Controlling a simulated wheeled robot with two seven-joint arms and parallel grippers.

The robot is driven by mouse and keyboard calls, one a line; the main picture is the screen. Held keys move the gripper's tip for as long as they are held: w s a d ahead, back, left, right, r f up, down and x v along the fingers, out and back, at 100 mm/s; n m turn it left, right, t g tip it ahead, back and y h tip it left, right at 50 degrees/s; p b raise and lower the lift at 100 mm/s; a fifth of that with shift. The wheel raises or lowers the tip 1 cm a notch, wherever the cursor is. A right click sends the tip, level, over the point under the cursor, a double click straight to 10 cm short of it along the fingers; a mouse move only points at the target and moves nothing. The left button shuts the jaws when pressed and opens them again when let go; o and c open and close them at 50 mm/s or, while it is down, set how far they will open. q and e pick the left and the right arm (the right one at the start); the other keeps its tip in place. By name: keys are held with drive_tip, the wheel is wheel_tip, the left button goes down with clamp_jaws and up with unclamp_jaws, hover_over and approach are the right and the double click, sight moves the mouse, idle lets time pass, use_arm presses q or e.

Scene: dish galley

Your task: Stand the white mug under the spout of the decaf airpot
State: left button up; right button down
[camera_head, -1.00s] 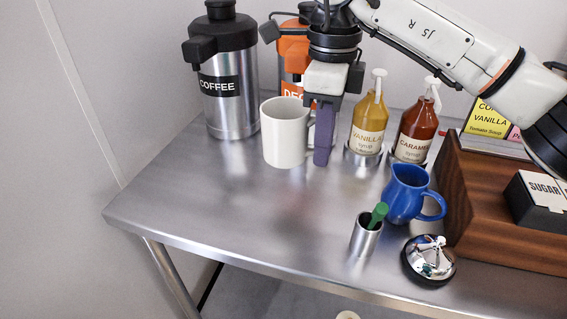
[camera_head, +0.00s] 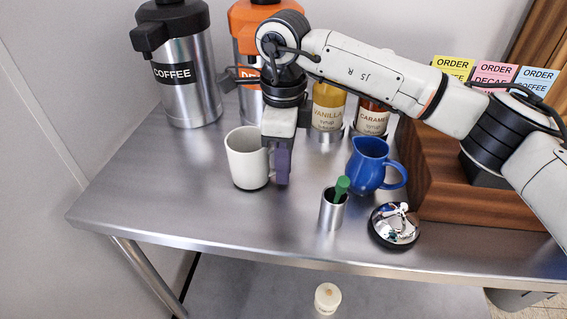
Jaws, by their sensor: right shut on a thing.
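The decaf airpot (camera_head: 246,45) is orange and steel and stands at the back. My arm hides much of its front and label, and its spout is hard to make out. The mug is in front of it, well clear of it. My left gripper is not in view.
A black and steel coffee airpot (camera_head: 187,90) stands to the left. Vanilla (camera_head: 327,108) and caramel (camera_head: 371,118) syrup bottles are behind my arm. A blue pitcher (camera_head: 371,168), steel cup (camera_head: 332,211) and bell (camera_head: 394,226) stand right of the mug. The counter's left front (camera_head: 150,200) is clear.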

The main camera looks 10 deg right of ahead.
drive_tip(key=c, duration=2.2)
unclamp_jaws()
drive_tip(key=shift+f, duration=0.15)
drive_tip(key=o, duration=0.4)
wheel_tip(320, 180, up, 12)
drive_tip(key=shift+r+b, duration=0.25)
drive_tip(key=shift+b, duration=0.05)
